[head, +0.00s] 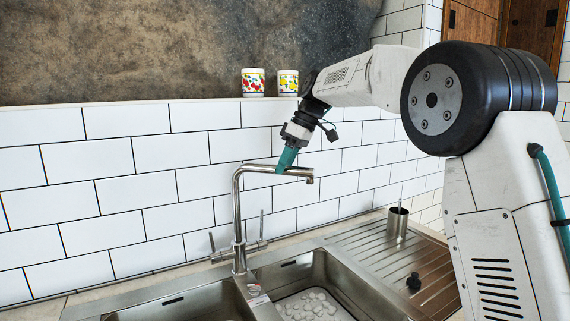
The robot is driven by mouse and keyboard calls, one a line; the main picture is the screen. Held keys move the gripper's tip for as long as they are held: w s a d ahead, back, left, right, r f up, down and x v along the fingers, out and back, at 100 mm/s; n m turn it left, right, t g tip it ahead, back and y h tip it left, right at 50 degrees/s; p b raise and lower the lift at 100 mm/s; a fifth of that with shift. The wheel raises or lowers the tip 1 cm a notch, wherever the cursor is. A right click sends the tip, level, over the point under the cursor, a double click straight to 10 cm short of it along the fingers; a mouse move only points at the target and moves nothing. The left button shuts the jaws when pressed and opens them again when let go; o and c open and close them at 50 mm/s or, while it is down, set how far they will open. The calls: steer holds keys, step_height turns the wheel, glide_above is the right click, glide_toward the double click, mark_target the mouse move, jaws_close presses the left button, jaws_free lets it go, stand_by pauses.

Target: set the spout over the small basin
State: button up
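The steel tap has a tall upright and a long level spout (262,169) that reaches to the right, its downturned tip in front of the tiled wall. In the picture the tip lies above the right basin (352,283), which has a patterned bottom. The left basin (205,299) is cut off by the lower picture edge, so I cannot compare the two sizes. My gripper (284,168) has teal fingers pointing down at the spout's outer half, behind or against it. Whether the fingers touch or enclose the spout is unclear, as is their opening.
Two lever handles flank the tap's base. Two patterned mugs (253,82) (288,82) stand on the ledge above, close to my arm.

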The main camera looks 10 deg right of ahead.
steer(key=v, duration=0.7)
steer(key=shift+d+r, duration=0.15)
steer(key=shift+r, duration=0.25)
